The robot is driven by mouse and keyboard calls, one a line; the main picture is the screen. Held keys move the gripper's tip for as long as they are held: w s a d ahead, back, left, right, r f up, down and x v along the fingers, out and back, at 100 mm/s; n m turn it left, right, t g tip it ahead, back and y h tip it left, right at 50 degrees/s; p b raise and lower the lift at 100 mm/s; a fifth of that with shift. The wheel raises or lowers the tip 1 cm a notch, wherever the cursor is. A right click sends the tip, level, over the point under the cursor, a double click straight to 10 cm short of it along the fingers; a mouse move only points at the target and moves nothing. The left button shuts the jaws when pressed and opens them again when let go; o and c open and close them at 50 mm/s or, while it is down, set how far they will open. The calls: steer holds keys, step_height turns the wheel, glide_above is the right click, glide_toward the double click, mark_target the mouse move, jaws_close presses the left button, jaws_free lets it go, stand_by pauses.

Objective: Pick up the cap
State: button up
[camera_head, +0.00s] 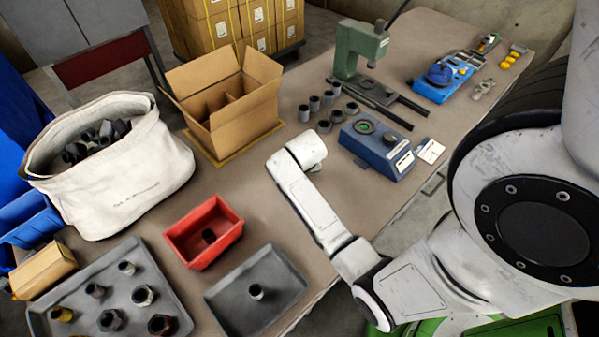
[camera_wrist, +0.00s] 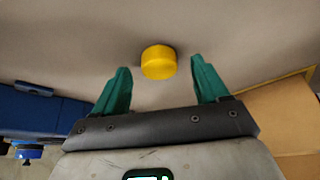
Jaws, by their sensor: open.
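A yellow cap (camera_wrist: 158,62) with a flat top shows in the wrist view, on the grey-brown tabletop. It appears in the gap between the two green fingertips of my gripper (camera_wrist: 160,66), with clear space on either side. My gripper is open and holds nothing. How far the fingertips are above the table, I cannot tell. In the head view my white arm reaches over the table and hides the fingers. I cannot make out this cap there.
A blue device (camera_head: 377,146) and an open cardboard box (camera_head: 240,120) flank my arm's end. Dark cylinders (camera_head: 314,103) and a green press (camera_head: 362,50) stand behind. A red bin (camera_head: 205,231) and grey tray (camera_head: 280,280) lie nearer. Yellow pieces (camera_head: 514,56) sit at far right.

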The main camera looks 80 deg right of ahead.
steer(key=shift+w+d+f, duration=0.1)
steer(key=shift+d+f, duration=0.1)
steer(key=shift+f, duration=0.2)
steer(key=c, duration=1.1)
steer(key=shift+c, duration=0.2)
